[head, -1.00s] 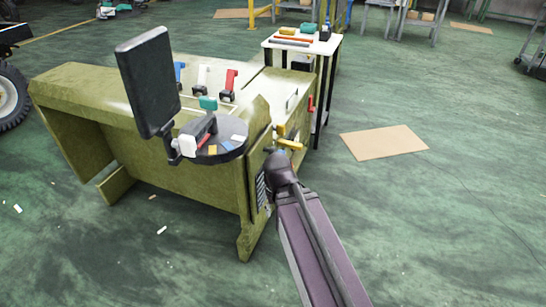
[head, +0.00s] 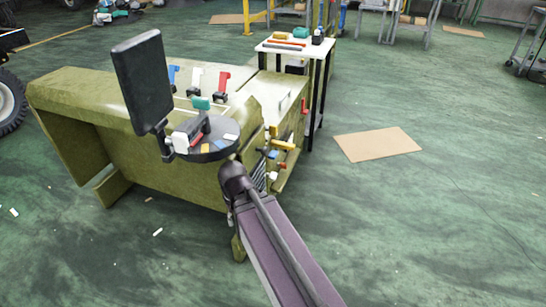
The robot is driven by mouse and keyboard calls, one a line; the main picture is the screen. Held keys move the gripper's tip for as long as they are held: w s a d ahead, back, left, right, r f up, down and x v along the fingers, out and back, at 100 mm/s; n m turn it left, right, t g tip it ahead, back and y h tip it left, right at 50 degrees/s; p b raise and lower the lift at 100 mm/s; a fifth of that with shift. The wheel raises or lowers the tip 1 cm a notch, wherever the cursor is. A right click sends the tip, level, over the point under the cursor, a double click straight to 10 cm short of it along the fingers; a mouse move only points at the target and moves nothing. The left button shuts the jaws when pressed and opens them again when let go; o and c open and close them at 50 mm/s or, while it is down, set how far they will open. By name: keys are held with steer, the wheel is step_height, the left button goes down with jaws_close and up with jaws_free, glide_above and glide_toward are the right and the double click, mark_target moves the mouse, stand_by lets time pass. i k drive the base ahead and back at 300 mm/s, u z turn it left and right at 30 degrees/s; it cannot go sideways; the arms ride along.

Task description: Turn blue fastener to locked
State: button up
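A small blue handle (head: 270,153) shows on the right end of the olive-green chassis (head: 75,88), among yellow and white handles. A blue upright lever (head: 173,78) also stands on top, left of a white lever (head: 195,78) and a red lever (head: 222,82). I cannot tell from this view which blue part is the fastener, or whether either is locked. My purple arm rises from the bottom to a dark joint in front of the chassis's right end. My gripper cannot be made out beyond that joint.
A black panel (head: 143,82) and a round dark plate (head: 212,148) with coloured patches stand over the chassis's near side. A white-topped table (head: 297,50) is behind. A cardboard sheet (head: 377,144) lies on the floor at right, with open floor around it.

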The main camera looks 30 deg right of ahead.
mark_target(273, 155)
steer(key=u, duration=0.1)
steer(key=k, duration=1.2)
steer(key=z, duration=0.45)
steer(key=i, duration=1)
